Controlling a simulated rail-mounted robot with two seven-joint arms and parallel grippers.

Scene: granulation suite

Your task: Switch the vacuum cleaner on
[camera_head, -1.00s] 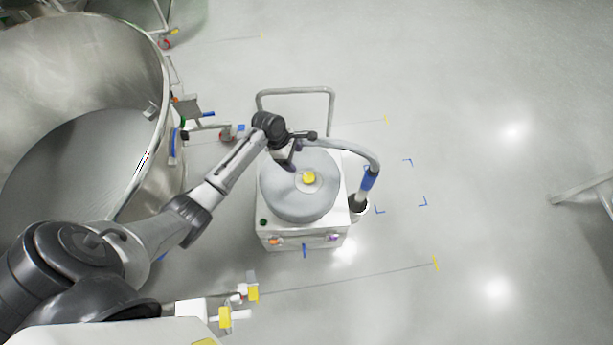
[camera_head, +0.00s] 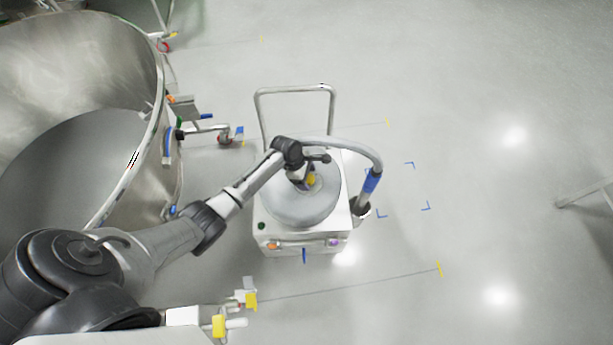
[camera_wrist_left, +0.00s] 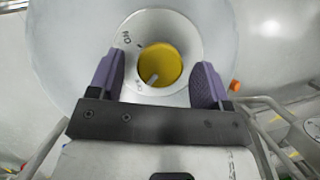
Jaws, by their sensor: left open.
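The vacuum cleaner (camera_head: 283,233) is a white, box-like unit with a round grey lid (camera_head: 283,203), standing on the floor in the middle of the head view. A yellow round knob sits on a pale dial plate (camera_wrist_left: 193,38) on the lid; the knob (camera_wrist_left: 161,62) has a light pointer mark at its lower left, and lettering that reads like "ON" is at the plate's upper left. My left gripper (camera_wrist_left: 161,80) is open, its purple fingers on either side of the knob with gaps showing. In the head view the left gripper (camera_head: 305,180) is over the lid, partly covering the knob. My right gripper is not seen.
A grey hose with a blue cuff (camera_head: 371,182) curves down the vacuum's right side. A tubular push handle (camera_head: 294,89) rises behind it. A large steel vessel (camera_head: 150,130) stands at left. Open floor lies to the right, with blue corner marks.

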